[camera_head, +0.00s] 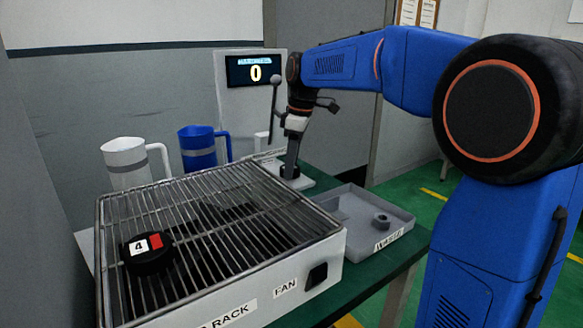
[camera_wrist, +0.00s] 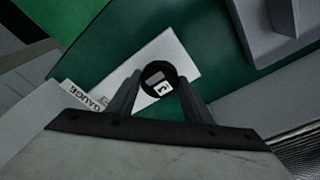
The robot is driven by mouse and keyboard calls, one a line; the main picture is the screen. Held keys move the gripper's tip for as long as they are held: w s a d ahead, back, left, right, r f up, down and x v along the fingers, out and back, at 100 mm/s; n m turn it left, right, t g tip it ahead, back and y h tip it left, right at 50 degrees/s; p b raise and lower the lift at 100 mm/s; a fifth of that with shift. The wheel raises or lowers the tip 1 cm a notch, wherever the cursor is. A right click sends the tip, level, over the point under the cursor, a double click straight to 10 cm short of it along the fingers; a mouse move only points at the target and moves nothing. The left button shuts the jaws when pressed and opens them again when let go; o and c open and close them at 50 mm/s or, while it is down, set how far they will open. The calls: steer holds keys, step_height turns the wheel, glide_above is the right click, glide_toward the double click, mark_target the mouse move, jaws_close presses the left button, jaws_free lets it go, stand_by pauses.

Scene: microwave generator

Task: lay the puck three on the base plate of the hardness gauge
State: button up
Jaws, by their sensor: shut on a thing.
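My gripper (camera_wrist: 159,84) is shut on a dark round puck (camera_wrist: 158,68), which has a white label with a mark too small to read surely. The puck also shows as a dark shape at the fingertips in the head view (camera_head: 290,172). It is over the white base plate (camera_wrist: 148,45) of the hardness gauge; I cannot tell whether it touches. The plate's edge shows under my gripper in the head view (camera_head: 303,183). The hardness gauge (camera_head: 236,110) stands behind, its display reading 0. Part of it is hidden by my arm.
A wire rack (camera_head: 215,215) holds a black puck (camera_head: 150,255) labelled 4 with a red patch. A grey waste tray (camera_head: 395,222) with a small round piece lies right of the rack. A white jug (camera_head: 125,160) and a blue jug (camera_head: 198,147) stand behind the rack.

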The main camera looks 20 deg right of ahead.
mark_target(298, 168)
steer(key=shift+f, duration=0.5)
steer(key=shift+f, duration=0.1)
steer(key=o, duration=1.1)
steer(key=shift+c, duration=0.2)
step_height(298, 168, up, 12)
steer(key=d, duration=0.1)
steer(key=shift+s+d, duration=0.3)
steer(key=shift+s, duration=0.1)
steer(key=shift+s, duration=0.1)
